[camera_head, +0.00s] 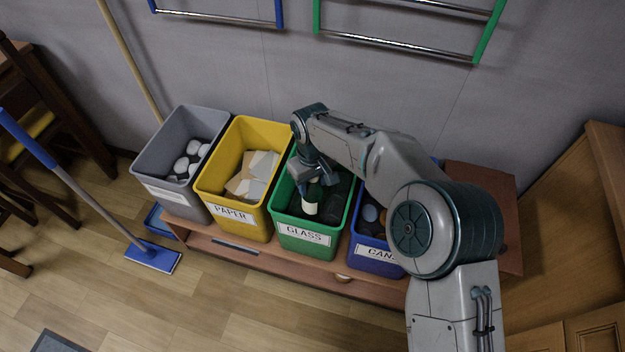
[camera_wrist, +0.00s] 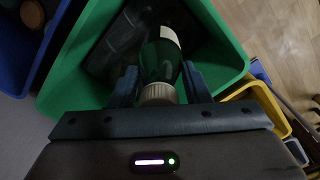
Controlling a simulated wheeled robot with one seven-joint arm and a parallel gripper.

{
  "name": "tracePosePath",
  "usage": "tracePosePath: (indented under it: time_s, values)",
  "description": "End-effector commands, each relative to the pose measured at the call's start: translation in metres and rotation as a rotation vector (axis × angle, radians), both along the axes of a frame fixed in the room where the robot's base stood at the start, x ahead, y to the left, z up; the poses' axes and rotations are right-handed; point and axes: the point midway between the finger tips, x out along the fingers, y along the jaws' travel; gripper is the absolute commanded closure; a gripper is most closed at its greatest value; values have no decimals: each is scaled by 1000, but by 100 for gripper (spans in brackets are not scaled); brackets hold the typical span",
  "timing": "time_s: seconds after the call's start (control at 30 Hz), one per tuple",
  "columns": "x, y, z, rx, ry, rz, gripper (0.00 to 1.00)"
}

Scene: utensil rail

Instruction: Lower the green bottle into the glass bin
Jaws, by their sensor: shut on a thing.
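The green bottle (camera_wrist: 160,62) has a pale label and a light cap, and its cap end is between my fingers. My gripper (camera_wrist: 158,90) is shut on it. In the head view the bottle (camera_head: 311,200) hangs inside the mouth of the green glass bin (camera_head: 303,236), label showing. My gripper (camera_head: 309,183) is just above it, within the bin's opening. In the wrist view the bin's green wall (camera_wrist: 226,50) surrounds the bottle. Dark bottles lie in the bin beside it. I cannot tell whether the held bottle touches them.
The yellow paper bin (camera_head: 238,218) stands left of the glass bin and the blue cans bin (camera_head: 374,256) right, partly behind my arm. A grey bin (camera_head: 178,150) is at far left. All stand on a wooden bench (camera_head: 290,270). A blue mop (camera_head: 152,256) leans nearby.

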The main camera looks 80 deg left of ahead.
Motion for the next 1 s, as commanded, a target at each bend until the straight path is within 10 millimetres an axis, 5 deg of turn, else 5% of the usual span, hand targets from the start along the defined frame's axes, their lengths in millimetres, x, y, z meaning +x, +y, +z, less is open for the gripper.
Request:
tracePosePath:
  time_s: [1.0]
  values:
    - [0,0,-16,0,0,0,99]
